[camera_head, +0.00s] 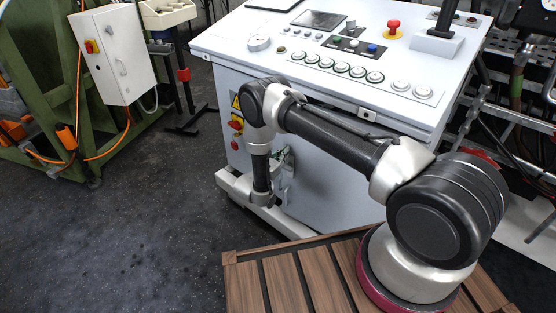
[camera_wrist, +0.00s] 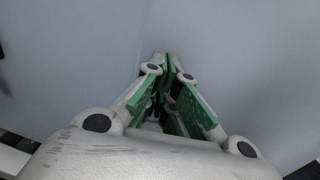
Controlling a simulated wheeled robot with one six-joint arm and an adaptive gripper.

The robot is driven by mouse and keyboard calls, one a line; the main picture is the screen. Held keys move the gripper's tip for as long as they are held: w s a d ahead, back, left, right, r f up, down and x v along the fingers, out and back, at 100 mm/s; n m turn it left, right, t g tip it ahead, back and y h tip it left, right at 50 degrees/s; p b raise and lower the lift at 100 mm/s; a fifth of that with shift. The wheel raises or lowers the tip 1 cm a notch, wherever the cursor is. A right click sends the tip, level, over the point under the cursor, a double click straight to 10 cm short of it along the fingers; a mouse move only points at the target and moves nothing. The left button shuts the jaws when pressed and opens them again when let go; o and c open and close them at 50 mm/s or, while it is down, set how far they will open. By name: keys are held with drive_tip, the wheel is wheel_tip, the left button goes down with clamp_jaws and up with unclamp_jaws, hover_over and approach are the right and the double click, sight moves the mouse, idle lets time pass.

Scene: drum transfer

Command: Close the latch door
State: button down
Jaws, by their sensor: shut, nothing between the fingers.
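My gripper (camera_wrist: 166,62) is shut and empty in the wrist view, its green-lined fingers meeting near the picture's middle. In the head view my gripper (camera_head: 285,165) is small and partly hidden by my wrist, at the front of the grey-white console cabinet (camera_head: 335,195). Plain pale grey-blue panels (camera_wrist: 230,50) fill the wrist view behind the fingers, with a faint vertical edge left of the fingertips. I cannot tell whether the fingers touch them. No latch door can be clearly picked out; my arm hides part of the cabinet front.
The console top (camera_head: 300,40) carries buttons, a gauge and a red emergency stop (camera_head: 393,25). A white box (camera_head: 118,55) hangs on a green frame (camera_head: 60,90) at left. Dark floor (camera_head: 140,220) is free at left. Pipes and cables crowd the right.

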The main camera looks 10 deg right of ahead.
drive_tip(key=shift+w+d, duration=0.25)
drive_tip(key=shift+d, duration=0.05)
